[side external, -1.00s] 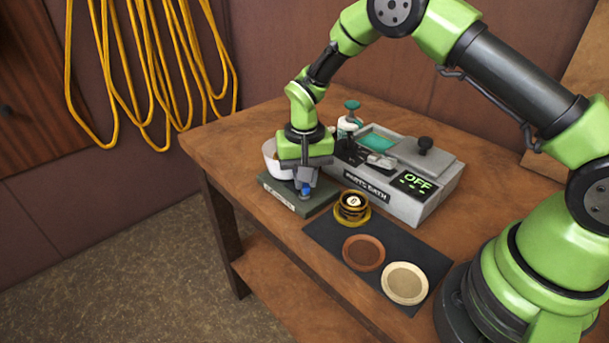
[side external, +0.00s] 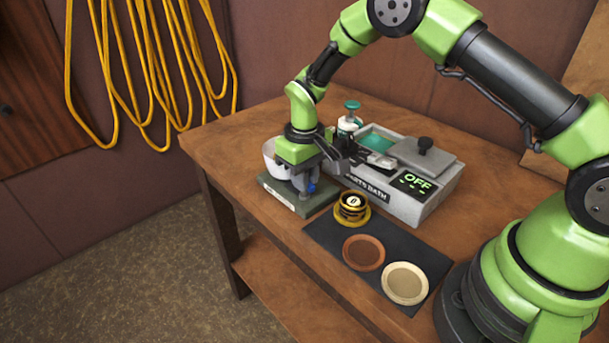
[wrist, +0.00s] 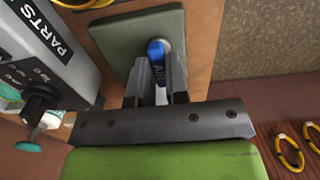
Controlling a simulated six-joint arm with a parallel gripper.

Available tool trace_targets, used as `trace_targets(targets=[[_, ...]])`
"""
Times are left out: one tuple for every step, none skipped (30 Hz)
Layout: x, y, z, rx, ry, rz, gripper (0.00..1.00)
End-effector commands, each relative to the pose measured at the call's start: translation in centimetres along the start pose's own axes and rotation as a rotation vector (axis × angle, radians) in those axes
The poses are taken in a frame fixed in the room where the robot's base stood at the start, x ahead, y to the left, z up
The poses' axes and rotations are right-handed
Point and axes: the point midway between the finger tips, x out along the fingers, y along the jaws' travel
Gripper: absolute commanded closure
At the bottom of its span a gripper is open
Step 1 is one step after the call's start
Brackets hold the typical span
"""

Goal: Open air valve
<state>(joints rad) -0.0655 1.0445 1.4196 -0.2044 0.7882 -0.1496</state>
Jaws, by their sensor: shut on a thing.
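The air valve has a blue handle (wrist: 156,48) with white lettering, partly cut off, that starts "AI". In the side external view my gripper (side external: 304,181) points down over the base plate. The fingers and gripper body hide most of the valve.
A green-topped bottle (side external: 351,106) is behind. A dark mat (side external: 325,232) with round parts lies in front.

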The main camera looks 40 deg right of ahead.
Motion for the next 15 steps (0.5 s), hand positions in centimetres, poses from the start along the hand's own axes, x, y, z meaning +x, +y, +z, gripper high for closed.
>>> trace_targets(targets=[[-0.07,0.02,-0.05,-0.005,0.002,0.001,1.0],[-0.07,0.02,-0.05,-0.006,0.002,0.001,1.0],[-0.07,0.02,-0.05,-0.007,0.002,0.001,1.0],[-0.07,0.02,-0.05,-0.008,0.002,0.001,1.0],[-0.07,0.02,-0.05,-0.008,0.002,0.001,1.0],[-0.07,0.02,-0.05,-0.008,0.002,0.001,1.0],[-0.07,0.02,-0.05,-0.008,0.002,0.001,1.0],[-0.07,0.02,-0.06,-0.008,0.002,0.001,1.0],[-0.07,0.02,-0.06,-0.009,0.002,0.001,1.0],[-0.07,0.02,-0.05,-0.009,0.002,0.001,1.0],[-0.07,0.02,-0.06,-0.009,0.002,0.001,1.0],[-0.07,0.02,-0.06,-0.009,0.002,0.001,0.81],[-0.07,0.02,-0.05,-0.009,0.002,0.001,0.74],[-0.07,0.02,-0.05,-0.009,0.002,0.001,0.67],[-0.06,0.01,-0.05,-0.008,0.002,0.001,0.6]])
